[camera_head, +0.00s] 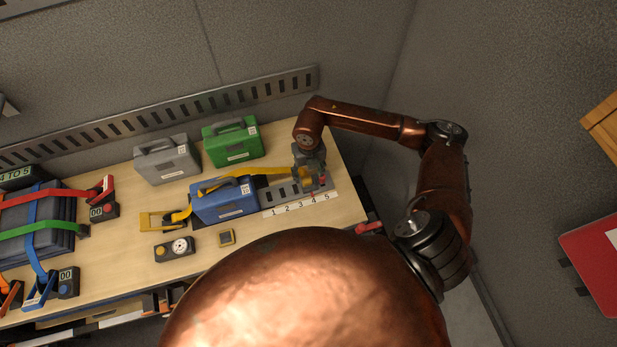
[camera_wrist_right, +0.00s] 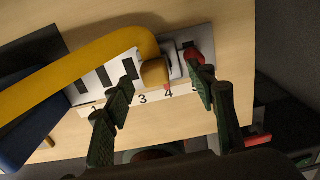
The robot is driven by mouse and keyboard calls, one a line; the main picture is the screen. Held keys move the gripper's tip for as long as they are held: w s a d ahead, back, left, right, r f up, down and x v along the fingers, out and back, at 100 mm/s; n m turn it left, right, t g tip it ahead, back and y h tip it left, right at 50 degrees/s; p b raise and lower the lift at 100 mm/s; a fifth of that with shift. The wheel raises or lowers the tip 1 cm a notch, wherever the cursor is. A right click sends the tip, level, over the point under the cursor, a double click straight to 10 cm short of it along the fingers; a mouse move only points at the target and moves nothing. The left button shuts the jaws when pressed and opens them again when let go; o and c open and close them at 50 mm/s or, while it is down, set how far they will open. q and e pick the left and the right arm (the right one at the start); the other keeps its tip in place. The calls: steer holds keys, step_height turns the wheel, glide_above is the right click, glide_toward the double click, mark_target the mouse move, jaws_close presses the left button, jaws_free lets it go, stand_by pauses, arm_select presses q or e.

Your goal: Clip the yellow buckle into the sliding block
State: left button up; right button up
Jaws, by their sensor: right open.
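The yellow strap (camera_head: 245,173) runs over the blue case (camera_head: 225,203) from a yellow ratchet (camera_head: 165,219) at the left. The yellow buckle (camera_wrist_right: 154,73) is at its right end, beside the grey sliding block (camera_wrist_right: 178,62) with a red part (camera_wrist_right: 193,56). The block is on the slotted plate (camera_head: 282,193), near marks 4 and 5. Whether the buckle is seated in the block, I cannot tell. My right gripper (camera_head: 313,184) is over the plate. In the right wrist view its open fingers (camera_wrist_right: 162,83) are on either side of the buckle and block. My left gripper is not in view.
A grey case (camera_head: 167,160) and a green case (camera_head: 232,144) stand behind the blue one. A dial box (camera_head: 175,249) and a small yellow-framed piece (camera_head: 227,237) lie in front. A strapped dark stack (camera_head: 40,225) is at the left. The wall is close behind the table.

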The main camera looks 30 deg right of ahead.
step_height(320, 180, up, 8)
steer(key=shift+r, duration=0.2)
stand_by(0.3)
steer(key=shift+f, duration=4.25)
